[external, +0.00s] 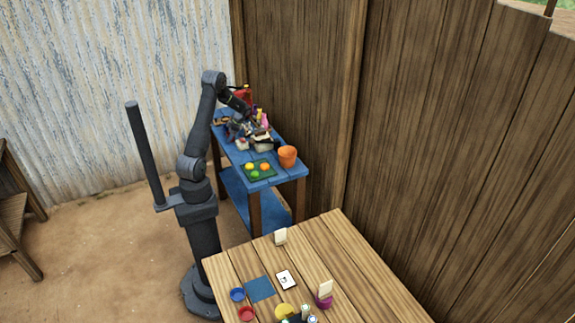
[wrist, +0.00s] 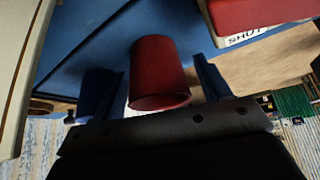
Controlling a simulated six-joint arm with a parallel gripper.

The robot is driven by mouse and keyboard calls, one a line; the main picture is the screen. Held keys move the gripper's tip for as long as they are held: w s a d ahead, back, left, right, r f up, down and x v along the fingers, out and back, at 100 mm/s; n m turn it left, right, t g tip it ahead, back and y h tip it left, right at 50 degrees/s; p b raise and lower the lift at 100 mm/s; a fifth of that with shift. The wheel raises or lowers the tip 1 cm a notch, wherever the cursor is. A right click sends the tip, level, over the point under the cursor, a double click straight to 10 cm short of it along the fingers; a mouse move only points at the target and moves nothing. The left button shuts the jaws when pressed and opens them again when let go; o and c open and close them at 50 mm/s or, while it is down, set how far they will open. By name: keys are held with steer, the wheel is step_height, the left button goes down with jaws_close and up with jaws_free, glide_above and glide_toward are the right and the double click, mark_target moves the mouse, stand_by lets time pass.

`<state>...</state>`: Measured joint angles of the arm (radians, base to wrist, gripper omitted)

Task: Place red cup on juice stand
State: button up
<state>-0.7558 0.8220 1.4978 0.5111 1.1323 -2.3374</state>
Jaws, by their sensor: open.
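The red cup (wrist: 160,75) shows in the wrist view between the two spread fingers of my gripper (wrist: 161,62), over a blue surface. Gaps show on both sides of the cup, so the fingers are not closed on it. In the external view my gripper (external: 243,108) is over the far end of the blue table (external: 283,178), amid a cluster of items. A red thing (external: 242,96) shows there, but I cannot tell whether it is the cup. I cannot make out which thing is the juice stand.
A red box (wrist: 262,14) lettered "SHUT" is close by in the wrist view. A dark blue object (wrist: 96,90) stands beside one finger. An orange pot (external: 287,155) and a green mat (external: 247,177) with fruit sit at the near end. A wooden table (external: 355,265) is in front.

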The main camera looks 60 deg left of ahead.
steer(key=v, duration=1.2)
steer(key=x, duration=1.2)
step_height(320, 180, up, 3)
steer(key=shift+f, duration=0.15)
steer(key=shift+r, duration=0.6)
steer(key=shift+f, duration=0.1)
